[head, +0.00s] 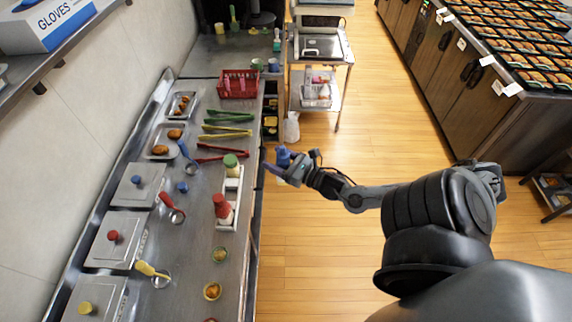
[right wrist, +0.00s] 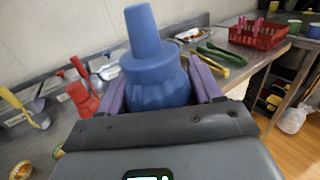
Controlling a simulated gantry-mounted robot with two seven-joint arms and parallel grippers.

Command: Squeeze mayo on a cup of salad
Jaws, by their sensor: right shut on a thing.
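My right gripper (head: 275,168) is shut on a bottle with a blue nozzle cap (head: 283,154), held just past the counter's right edge. In the right wrist view the blue cap (right wrist: 152,62) points up between the purple fingers (right wrist: 155,95); the bottle's lower body is hidden. Small cups with food stand near the front of the counter, one greenish (head: 219,255) and one orange-brown (head: 212,291). Their contents are too small to tell exactly. My left gripper is not in view.
A white rack (head: 237,188) holds a red bottle (head: 222,207) and a green-capped bottle (head: 230,161). Lidded containers, ladles and trays of fried food line the left. Tongs and a red basket (head: 238,84) lie further back. Open floor is to the right.

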